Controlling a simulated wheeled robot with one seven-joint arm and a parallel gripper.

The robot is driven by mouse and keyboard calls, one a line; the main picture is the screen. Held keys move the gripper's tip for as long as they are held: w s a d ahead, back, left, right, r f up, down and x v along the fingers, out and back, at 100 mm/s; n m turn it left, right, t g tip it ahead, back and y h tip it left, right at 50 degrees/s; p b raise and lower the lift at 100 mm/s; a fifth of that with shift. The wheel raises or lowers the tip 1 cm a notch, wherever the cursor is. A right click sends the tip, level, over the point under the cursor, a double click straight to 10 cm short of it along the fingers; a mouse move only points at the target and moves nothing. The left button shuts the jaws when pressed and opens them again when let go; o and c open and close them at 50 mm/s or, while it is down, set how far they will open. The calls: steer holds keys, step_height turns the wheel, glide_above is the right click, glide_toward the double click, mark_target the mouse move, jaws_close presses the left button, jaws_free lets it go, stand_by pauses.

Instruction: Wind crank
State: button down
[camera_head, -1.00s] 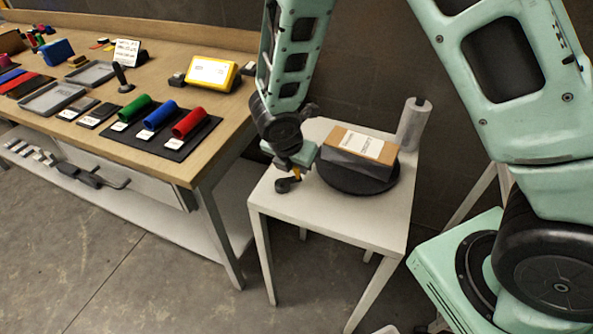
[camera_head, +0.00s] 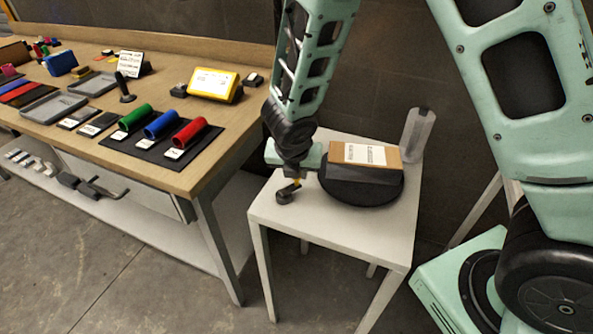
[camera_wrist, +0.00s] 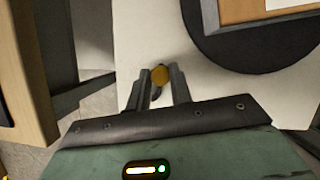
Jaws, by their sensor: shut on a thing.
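The crank (camera_head: 284,196) is a small dark piece with a yellow knob, low at the left side of a white stand. In the wrist view the yellow knob (camera_wrist: 159,76) sits between my two fingers. My gripper (camera_wrist: 157,84) is shut on this knob; it also shows in the head view (camera_head: 295,183), coming down from above. To the right of the crank, a round black turntable (camera_head: 365,195) carries a box (camera_head: 362,173) with a brown top and a white label. Much of the crank's arm is hidden under my gripper.
The white stand (camera_head: 330,228) also holds a grey cylinder (camera_head: 417,135) at its back right corner. A wooden workbench (camera_head: 214,165) stands close on the left, with coloured rolls, trays and a yellow-framed display (camera_head: 213,84). A dark wall is behind.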

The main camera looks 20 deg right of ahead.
steer(key=c, duration=1.3)
jaws_free()
steer(key=p+v, duration=0.5)
steer(key=v, duration=1.2)
steer(key=shift+r, duration=0.25)
